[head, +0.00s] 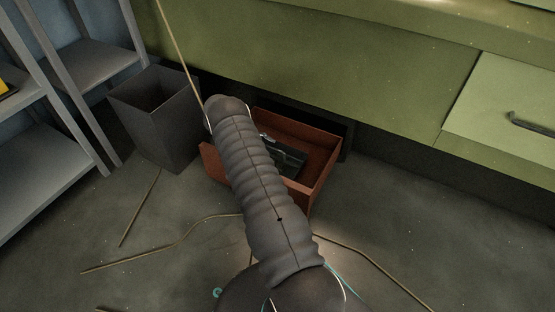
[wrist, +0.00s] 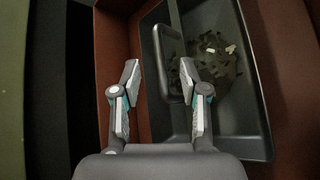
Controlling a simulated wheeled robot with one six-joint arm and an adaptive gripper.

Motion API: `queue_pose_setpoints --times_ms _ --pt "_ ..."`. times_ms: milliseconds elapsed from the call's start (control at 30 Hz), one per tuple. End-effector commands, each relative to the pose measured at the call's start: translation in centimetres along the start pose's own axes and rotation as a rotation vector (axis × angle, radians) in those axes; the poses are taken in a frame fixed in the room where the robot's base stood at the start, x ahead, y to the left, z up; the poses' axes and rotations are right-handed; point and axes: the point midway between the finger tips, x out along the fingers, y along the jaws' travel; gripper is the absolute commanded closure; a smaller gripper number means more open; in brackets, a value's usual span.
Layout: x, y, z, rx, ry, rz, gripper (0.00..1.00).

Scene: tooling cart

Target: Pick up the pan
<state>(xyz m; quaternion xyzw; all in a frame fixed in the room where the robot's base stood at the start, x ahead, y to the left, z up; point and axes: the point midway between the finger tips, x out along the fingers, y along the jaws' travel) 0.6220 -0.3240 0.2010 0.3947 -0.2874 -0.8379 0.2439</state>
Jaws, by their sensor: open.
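The pan (wrist: 238,132) is a dark grey, shallow rectangular tray with a looped handle (wrist: 159,60) on its left side in the wrist view. Dark flakes and a few pale bits (wrist: 212,50) lie in it. It sits inside a red-brown open drawer (wrist: 115,55). My gripper (wrist: 160,68) is open, and the handle shows between its two fingertips, with no visible grip on it. In the head view, my arm covers part of the drawer (head: 322,168), and the dark shapes inside are hard to tell apart.
The drawer stands low under a green cabinet (head: 330,60). A dark bin (head: 150,130) stands to its left, beside grey shelving (head: 95,62). Thin brown rods or cables (head: 205,225) lie on the floor. The floor (head: 440,220) at right is mostly clear.

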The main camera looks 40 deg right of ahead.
Motion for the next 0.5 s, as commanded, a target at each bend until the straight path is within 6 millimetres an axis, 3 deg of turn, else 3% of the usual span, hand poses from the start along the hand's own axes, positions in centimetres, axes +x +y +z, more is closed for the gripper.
queue_pose_setpoints --times_ms 200,467,500 --pt "3.1 0.0 0.0 -0.001 -0.002 -0.001 0.56" --pt "3.6 0.0 -0.1 -0.001 -0.001 0.0 0.56" --pt "3.6 0.0 -0.1 -0.001 -0.001 0.0 0.61"
